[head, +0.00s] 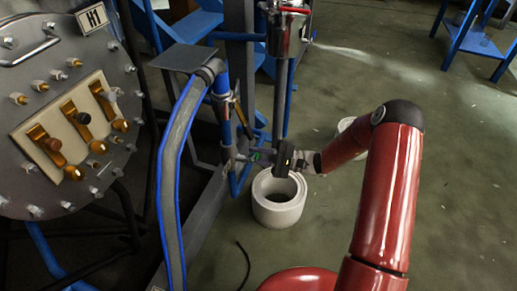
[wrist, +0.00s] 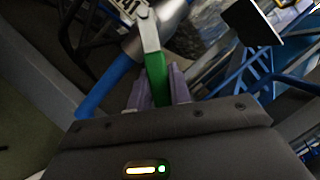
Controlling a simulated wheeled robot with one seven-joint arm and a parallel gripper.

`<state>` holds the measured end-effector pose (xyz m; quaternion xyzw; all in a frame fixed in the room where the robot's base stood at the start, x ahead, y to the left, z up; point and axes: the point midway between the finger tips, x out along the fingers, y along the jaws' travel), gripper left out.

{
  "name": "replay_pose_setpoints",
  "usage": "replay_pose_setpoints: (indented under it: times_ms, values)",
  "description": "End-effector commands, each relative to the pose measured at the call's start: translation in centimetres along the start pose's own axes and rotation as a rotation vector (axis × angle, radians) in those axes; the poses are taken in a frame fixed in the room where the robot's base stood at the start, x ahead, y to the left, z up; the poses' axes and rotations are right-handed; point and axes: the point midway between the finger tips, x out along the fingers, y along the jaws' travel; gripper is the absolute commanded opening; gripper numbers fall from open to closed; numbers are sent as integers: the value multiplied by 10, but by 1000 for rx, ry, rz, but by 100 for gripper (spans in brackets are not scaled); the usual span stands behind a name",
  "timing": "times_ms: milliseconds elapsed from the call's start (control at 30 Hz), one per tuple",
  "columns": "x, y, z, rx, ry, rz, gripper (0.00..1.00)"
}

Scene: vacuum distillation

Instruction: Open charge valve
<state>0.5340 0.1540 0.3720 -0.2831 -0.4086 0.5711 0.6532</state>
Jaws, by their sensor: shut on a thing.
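The valve's green handle (wrist: 156,75) stands between the purple fingers of my gripper (wrist: 160,90) in the wrist view. My gripper is shut on it. A bare metal end of the lever (wrist: 148,32) joins the handle to a grey metal fitting on a blue pipe (wrist: 102,92). In the head view, my gripper (head: 263,156) is at the low pipework left of the end of my red arm. Only a small bit of green shows there, and the fingers hide most of the handle.
A round bolted vessel face (head: 60,110) with an H1 plate (head: 92,18) stands at the left. A blue-edged grey pipe (head: 178,140) runs down beside it. A pale hollow cylinder (head: 280,213) stands on the floor just below my gripper. Open floor (head: 450,180) lies to the right.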

Motion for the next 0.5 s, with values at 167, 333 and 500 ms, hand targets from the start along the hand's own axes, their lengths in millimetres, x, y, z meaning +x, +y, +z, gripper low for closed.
replay_pose_setpoints:
  times_ms: [167,333,500]
  values:
    - [0,12,2,159,1,-66,0]
    - [1,22,5,309,1,-128,0]
    - [3,32,9,456,1,-190,0]
